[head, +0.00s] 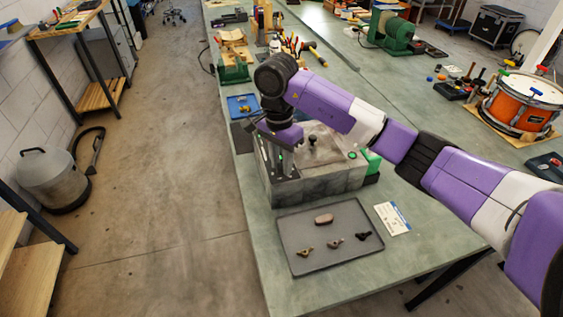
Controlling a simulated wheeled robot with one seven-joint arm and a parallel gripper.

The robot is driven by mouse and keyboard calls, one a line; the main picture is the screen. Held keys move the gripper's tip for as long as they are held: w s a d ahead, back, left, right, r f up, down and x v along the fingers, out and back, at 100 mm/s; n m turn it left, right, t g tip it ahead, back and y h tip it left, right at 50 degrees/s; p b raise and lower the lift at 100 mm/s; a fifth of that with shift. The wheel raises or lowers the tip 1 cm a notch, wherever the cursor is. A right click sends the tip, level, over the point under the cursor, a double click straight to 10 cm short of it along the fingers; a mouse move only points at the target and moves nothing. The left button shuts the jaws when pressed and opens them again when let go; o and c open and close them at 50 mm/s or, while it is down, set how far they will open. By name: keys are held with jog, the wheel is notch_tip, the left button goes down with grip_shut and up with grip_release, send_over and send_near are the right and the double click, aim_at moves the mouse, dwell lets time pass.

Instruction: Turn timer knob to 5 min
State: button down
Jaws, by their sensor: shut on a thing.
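The grey box-shaped machine (325,182) stands on the bench, with a paler lid on top and a small dark knob (312,140) on that lid. My gripper (277,168) points down at the left end of the machine. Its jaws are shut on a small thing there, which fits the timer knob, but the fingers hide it. The knob's pointer and any minute marks cannot be read. A small green spot (352,155) shows on the machine's right side.
A grey tray (300,262) with several small parts lies in front of the machine, beside a white printed card (392,218). A blue tray (241,105) lies behind. An orange drum (520,103) stands on the right bench. My arm crosses above the bench from the right.

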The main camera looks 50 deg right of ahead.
jog(key=m+b, duration=0.1)
jog(key=m, duration=0.2)
jog(key=shift+f+b, duration=0.1)
jog(key=shift+b, duration=0.3)
jog(key=m+b, duration=0.2)
jog(key=m, duration=0.2)
jog(key=shift+d+m, duration=0.1)
jog(key=shift+m, duration=0.2)
jog(key=m+b, duration=0.2)
jog(key=m, duration=0.1)
jog(key=shift+m, duration=0.3)
jog(key=m+b, duration=0.2)
jog(key=m, duration=0.1)
jog(key=shift+m+y, duration=0.3)
jog(key=shift+m, duration=0.1)
jog(key=m+b, duration=0.2)
jog(key=m, duration=0.3)
jog(key=shift+t+b, duration=0.3)
jog(key=shift+t, duration=0.1)
jog(key=shift+m+b, duration=0.95)
jog(key=shift+m, duration=1.25)
jog(key=shift+r, duration=0.2)
